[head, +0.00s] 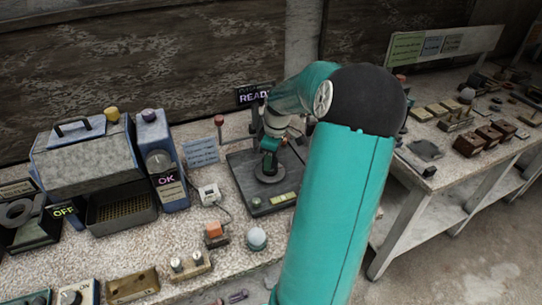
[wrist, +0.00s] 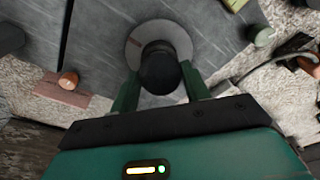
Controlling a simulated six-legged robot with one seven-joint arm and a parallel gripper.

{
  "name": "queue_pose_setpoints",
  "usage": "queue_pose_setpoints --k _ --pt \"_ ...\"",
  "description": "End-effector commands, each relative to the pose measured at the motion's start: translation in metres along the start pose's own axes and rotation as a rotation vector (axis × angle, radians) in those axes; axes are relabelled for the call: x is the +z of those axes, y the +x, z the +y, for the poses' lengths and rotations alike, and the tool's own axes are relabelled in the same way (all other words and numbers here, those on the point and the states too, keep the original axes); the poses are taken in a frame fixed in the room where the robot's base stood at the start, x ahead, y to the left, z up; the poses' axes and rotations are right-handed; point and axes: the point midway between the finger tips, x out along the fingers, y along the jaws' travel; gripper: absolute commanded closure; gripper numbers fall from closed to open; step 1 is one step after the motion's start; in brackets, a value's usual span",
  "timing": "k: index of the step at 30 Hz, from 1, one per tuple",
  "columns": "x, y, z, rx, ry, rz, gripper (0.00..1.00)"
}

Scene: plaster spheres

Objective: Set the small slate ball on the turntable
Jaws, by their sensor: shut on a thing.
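The small slate ball (wrist: 163,76), dark and round, sits between the two green fingers of my gripper (wrist: 160,71) in the wrist view. My gripper is shut on it. Behind the ball lies a round grey disc with a dark middle, the turntable (wrist: 180,37). The ball overlaps the disc's near part, and I cannot tell whether they touch. In the head view my gripper (head: 270,147) is over the turntable (head: 274,180) on its dark square plate. The ball is hard to make out there.
A blue-grey machine (head: 85,165) and an upright unit marked OK (head: 160,160) stand to the left. A small white box (head: 209,194), an orange-topped block (head: 214,234) and a pale dome (head: 256,238) stand in front of the plate. A second bench is at right.

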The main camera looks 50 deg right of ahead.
Motion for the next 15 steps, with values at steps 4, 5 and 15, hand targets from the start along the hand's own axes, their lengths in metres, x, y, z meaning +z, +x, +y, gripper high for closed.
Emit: queue_pose_setpoints --k 4,5,15 --pt "0.0003 0.0026 0.0002 0.001 0.000 0.000 0.82" --pt "0.0004 0.0032 0.0002 0.001 0.000 0.000 0.82" --pt "0.0011 0.0079 0.0005 0.001 0.000 0.000 0.42"
